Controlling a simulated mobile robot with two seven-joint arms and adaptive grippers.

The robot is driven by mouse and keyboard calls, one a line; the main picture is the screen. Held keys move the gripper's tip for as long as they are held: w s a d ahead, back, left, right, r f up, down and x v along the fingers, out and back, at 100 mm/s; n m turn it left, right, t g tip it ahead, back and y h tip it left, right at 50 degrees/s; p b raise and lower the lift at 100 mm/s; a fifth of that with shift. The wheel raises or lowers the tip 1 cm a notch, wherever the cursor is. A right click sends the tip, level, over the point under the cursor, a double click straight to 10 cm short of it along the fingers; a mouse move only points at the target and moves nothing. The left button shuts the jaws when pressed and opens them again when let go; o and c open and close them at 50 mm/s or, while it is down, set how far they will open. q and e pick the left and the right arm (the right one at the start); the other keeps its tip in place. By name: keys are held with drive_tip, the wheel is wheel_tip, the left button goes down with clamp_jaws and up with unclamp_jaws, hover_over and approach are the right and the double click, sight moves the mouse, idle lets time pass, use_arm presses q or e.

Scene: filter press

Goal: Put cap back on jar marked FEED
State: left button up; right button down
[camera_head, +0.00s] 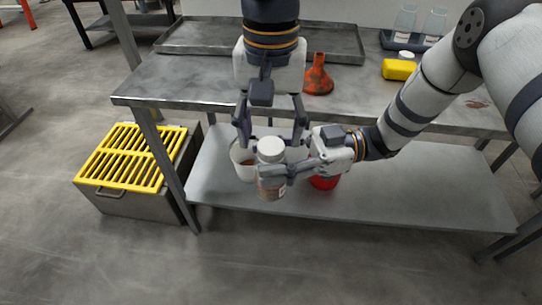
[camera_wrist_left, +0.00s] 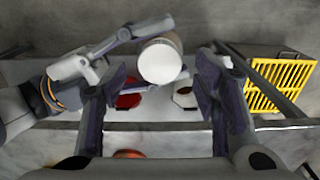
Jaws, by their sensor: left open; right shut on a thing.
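A jar (camera_head: 272,187) with a brownish body and a label I cannot read is upright in my right gripper (camera_head: 275,173), in front of the table edge. A white cap (camera_head: 271,149) shows on top of the jar; I cannot tell how firmly it sits. My left gripper (camera_head: 270,133) points down above it, open, one finger to each side. In the left wrist view the round white cap (camera_wrist_left: 160,63) lies between the open fingers of the left gripper (camera_wrist_left: 160,78), apart from both. The right gripper reaches in from the left there.
The lower shelf (camera_head: 400,190) holds a white bucket (camera_head: 241,162) and a red container (camera_head: 324,182), partly hidden. A bin with a yellow grate (camera_head: 130,155) stands left.

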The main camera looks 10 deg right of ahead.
use_arm(q)
drive_tip(key=shift+f, duration=1.25)
drive_tip(key=c, duration=1.2)
drive_tip(key=m, duration=0.3)
drive_tip(key=o, duration=1.3)
